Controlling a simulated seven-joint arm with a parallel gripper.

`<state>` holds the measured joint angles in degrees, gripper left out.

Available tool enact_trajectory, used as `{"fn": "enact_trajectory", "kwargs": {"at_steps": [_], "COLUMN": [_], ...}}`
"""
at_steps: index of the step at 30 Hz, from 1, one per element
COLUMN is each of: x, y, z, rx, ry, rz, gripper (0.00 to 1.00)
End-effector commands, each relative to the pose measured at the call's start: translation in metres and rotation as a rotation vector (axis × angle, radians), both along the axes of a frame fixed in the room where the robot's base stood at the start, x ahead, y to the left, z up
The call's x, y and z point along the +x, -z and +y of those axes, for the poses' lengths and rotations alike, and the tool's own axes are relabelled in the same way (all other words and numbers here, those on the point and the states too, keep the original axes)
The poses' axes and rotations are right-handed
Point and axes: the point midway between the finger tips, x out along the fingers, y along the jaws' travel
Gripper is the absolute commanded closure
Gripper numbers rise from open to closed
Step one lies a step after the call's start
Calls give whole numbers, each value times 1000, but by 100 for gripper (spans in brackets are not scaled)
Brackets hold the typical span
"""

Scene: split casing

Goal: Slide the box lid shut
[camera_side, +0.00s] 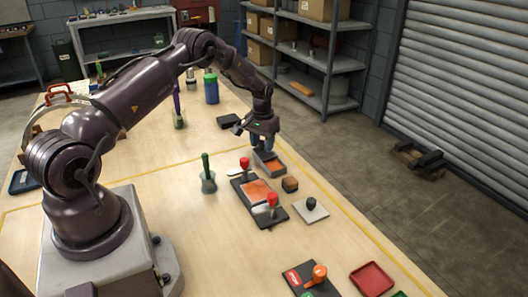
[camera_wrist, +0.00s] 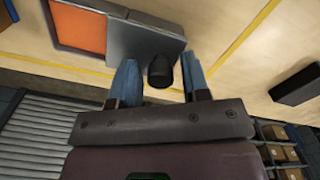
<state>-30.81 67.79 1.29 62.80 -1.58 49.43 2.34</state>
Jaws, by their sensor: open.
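The box (camera_side: 272,171) is a small grey casing with an orange inside, standing on the bench below my gripper (camera_side: 262,146). In the wrist view the box's orange inside (camera_wrist: 80,28) is partly uncovered, and the grey lid (camera_wrist: 142,38) lies over the end nearer my gripper. A dark round knob (camera_wrist: 160,70) shows by the lid's edge, between the two blue fingers. My gripper's fingers (camera_wrist: 159,60) also show in the wrist view, open, one on each side of the knob with gaps. I cannot tell whether they touch anything.
A dark plate with red-handled parts (camera_side: 257,193) lies in front of the box, with a small brown block (camera_side: 290,184) beside it. A light plate with a black knob (camera_side: 311,208) is to the right. A black block (camera_side: 229,121) lies behind; it also shows in the wrist view (camera_wrist: 296,84).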

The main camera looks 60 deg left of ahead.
Motion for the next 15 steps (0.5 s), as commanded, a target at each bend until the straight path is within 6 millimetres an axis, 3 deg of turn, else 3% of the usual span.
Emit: {"fn": "enact_trajectory", "kwargs": {"at_steps": [4, 8, 15], "x": [0, 0, 0], "y": [0, 0, -1], "z": [0, 0, -2], "rx": [0, 0, 0], "ry": [0, 0, 1], "rz": [0, 0, 0], "gripper": [57, 87, 89]}}
